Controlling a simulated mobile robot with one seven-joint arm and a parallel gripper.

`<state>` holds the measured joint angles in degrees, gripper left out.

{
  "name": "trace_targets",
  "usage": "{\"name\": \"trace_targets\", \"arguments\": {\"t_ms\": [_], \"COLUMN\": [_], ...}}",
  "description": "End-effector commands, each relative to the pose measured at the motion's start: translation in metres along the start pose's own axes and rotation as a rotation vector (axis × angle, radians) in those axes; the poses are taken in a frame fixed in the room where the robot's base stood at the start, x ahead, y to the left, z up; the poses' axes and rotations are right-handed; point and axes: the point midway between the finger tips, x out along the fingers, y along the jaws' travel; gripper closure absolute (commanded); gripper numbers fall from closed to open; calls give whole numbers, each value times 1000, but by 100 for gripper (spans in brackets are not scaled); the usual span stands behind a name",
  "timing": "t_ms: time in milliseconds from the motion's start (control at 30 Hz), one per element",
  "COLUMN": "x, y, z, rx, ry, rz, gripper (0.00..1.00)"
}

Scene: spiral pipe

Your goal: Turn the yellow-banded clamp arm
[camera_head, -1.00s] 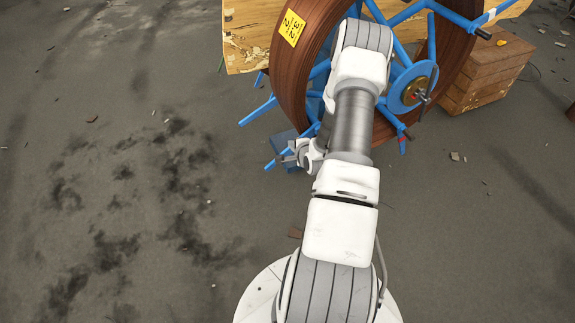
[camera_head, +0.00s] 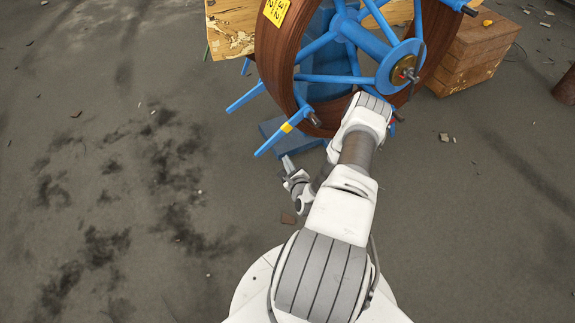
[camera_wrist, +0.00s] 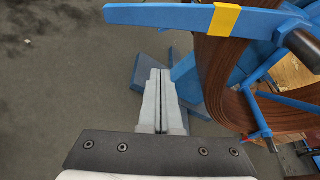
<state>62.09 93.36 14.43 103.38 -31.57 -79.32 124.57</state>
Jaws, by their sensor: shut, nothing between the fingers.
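The yellow-banded clamp arm (camera_head: 283,131) is a blue bar at the lower left of the brown pipe coil, slanting from the coil down to the left. In the wrist view the blue bar (camera_wrist: 160,16) runs across the top, with its yellow band (camera_wrist: 226,19) right of centre and its left end free. My gripper (camera_head: 288,162) is shut and empty, just below the bar's outer end in the head view. In the wrist view my gripper's fingertips (camera_wrist: 160,74) lie together below the bar, with a visible gap between.
The brown pipe coil (camera_head: 272,70) sits on a blue spoked reel with a hub (camera_head: 398,68). Another blue arm (camera_head: 246,97) sticks out to the left. A blue base (camera_head: 285,134) stands behind my gripper.

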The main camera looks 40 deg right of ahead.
Motion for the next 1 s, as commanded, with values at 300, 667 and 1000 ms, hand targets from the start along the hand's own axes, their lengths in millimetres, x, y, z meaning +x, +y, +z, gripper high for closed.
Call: {"name": "trace_targets", "arguments": {"t_ms": [300,667,1000], "x": [62,48,47], "y": [1,0,0], "z": [6,37,38], "rx": [-3,-2,-2], "ry": [-4,0,1], "rz": [2,2,1], "gripper": [100,100,100]}}
